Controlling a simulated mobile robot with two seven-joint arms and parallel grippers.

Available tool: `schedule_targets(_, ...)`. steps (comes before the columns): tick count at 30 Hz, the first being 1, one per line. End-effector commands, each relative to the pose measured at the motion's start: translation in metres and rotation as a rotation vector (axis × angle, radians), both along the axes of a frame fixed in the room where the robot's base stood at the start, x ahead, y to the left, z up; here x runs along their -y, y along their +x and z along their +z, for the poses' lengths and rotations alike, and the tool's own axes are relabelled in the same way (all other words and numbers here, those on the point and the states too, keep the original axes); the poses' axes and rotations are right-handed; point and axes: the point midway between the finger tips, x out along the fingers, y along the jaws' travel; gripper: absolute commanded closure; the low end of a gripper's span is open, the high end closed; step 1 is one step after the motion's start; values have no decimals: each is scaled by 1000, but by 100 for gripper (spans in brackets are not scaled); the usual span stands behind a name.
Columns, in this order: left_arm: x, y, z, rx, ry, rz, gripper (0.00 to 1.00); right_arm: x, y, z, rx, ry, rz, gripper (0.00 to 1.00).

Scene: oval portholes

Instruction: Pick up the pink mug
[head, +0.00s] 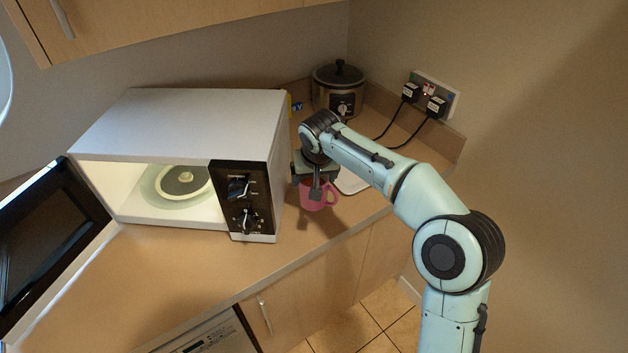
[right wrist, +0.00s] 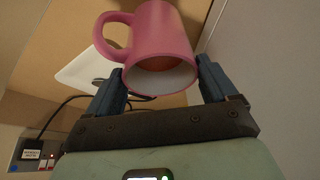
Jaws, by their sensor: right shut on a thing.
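The pink mug (head: 318,200) is on the right part of the counter, beside the microwave's right side, with its handle to the right in the head view. My right gripper (head: 315,188) comes down on it from above and covers part of it. In the right wrist view the mug (right wrist: 160,30) sits between the two blue fingers (right wrist: 165,82), its white inside facing the camera and its handle to the left. The gripper is shut on the mug. I cannot tell whether the mug's base touches the counter. My left gripper is not in view.
The white microwave (head: 190,118) stands open, a plate (head: 160,195) inside and its dark door (head: 45,235) out to the left. A slow cooker (head: 324,97) stands in the back corner. A white flat item (head: 352,184) lies behind the mug. The front counter (head: 190,262) is clear.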

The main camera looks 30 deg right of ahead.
Motion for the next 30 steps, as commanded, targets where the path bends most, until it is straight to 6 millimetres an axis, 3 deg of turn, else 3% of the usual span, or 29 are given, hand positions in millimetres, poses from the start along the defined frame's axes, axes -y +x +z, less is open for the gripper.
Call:
schedule_targets(18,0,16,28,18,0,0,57,0,1,88,6,0,0,92)
schedule_targets(30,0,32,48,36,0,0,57,0,1,136,6,0,0,92)
